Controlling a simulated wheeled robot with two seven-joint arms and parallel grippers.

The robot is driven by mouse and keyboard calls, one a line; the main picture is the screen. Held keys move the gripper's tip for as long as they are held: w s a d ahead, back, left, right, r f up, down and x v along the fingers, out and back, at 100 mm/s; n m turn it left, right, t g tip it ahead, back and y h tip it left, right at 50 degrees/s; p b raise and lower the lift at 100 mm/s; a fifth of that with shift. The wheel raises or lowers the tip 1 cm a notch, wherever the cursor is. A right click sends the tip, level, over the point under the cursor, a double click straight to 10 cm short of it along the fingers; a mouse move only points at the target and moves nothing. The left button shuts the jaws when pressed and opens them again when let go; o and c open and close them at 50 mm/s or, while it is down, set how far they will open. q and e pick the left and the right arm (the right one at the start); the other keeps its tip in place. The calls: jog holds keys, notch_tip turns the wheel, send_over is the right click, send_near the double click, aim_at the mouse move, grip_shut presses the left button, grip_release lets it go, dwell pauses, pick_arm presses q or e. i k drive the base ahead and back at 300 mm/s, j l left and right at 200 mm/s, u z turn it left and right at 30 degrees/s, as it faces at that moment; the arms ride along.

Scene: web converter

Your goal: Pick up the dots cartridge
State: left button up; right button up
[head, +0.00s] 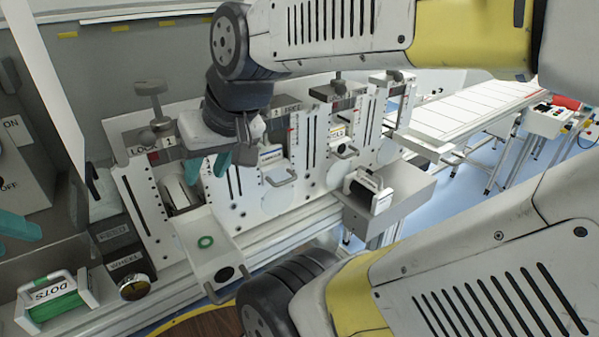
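The dots cartridge (52,303) is a green block in a white frame with handles, labelled DOTS. It lies at the lower left on the pale surface, with no gripper touching it. My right gripper (208,166) has teal fingers, spread apart and empty, in front of the first station, well above and to the right of the cartridge. A teal finger of my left gripper (18,226) shows at the left edge, above the cartridge and apart from it. The rest of that gripper is out of the picture.
A white tray (205,243) with a green ring juts out from the first station. A black-and-white cartridge (368,190) sits on a grey ledge. My arm links cover the upper and lower right.

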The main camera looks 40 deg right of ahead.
aim_at(32, 309)
jog(key=k+l+u, duration=0.1)
jog(key=k+u, duration=0.5)
jog(key=u, duration=0.15)
jog(key=k+u, duration=0.25)
jog(key=u, duration=0.15)
